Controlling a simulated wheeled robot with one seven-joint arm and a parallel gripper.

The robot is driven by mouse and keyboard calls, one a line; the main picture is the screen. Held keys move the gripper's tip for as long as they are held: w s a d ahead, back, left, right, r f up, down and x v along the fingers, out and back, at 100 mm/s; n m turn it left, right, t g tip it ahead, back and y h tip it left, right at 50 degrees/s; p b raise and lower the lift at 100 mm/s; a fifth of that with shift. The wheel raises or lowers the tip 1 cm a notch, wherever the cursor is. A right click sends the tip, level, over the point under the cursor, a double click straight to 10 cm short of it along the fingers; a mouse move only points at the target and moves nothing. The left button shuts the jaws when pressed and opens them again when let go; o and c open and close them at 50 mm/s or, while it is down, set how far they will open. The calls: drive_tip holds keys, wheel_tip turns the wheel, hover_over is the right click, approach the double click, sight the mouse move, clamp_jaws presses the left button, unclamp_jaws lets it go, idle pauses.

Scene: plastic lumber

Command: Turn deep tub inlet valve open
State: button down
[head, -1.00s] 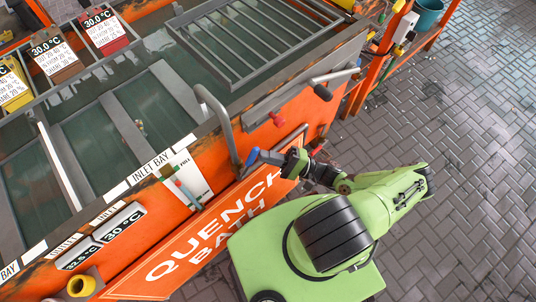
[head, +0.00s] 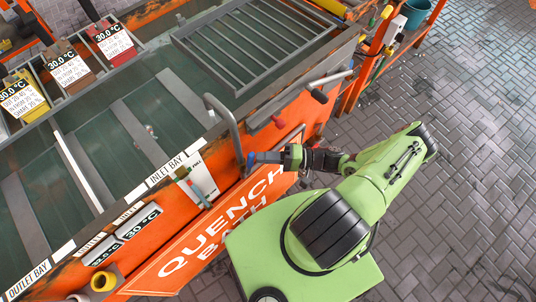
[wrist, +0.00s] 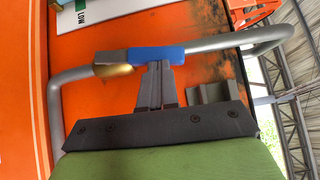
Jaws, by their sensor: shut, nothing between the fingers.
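A valve with a blue lever handle sits on a bent grey pipe at the orange tub's side; the blue handle shows in the head view (head: 251,161) and in the wrist view (wrist: 157,53). In the wrist view the handle lies across the pipe's upper run, with a brass-coloured body (wrist: 113,70) at its left end. My gripper (wrist: 157,66) is shut and empty. Its fingertips are right at the lower edge of the blue handle; I cannot tell whether they touch it. In the head view my gripper (head: 275,158) is just right of the handle, partly hidden.
The orange tub wall (head: 160,222) bears a "QUENCH BATH" sign. A grey pipe (head: 226,112) arches over the tub rim. The paved floor (head: 455,190) at right is clear.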

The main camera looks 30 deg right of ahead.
drive_tip(key=shift+s+a+r, duration=0.1)
drive_tip(key=shift+a+r, duration=0.1)
drive_tip(key=shift+a, duration=0.2)
idle(0.4)
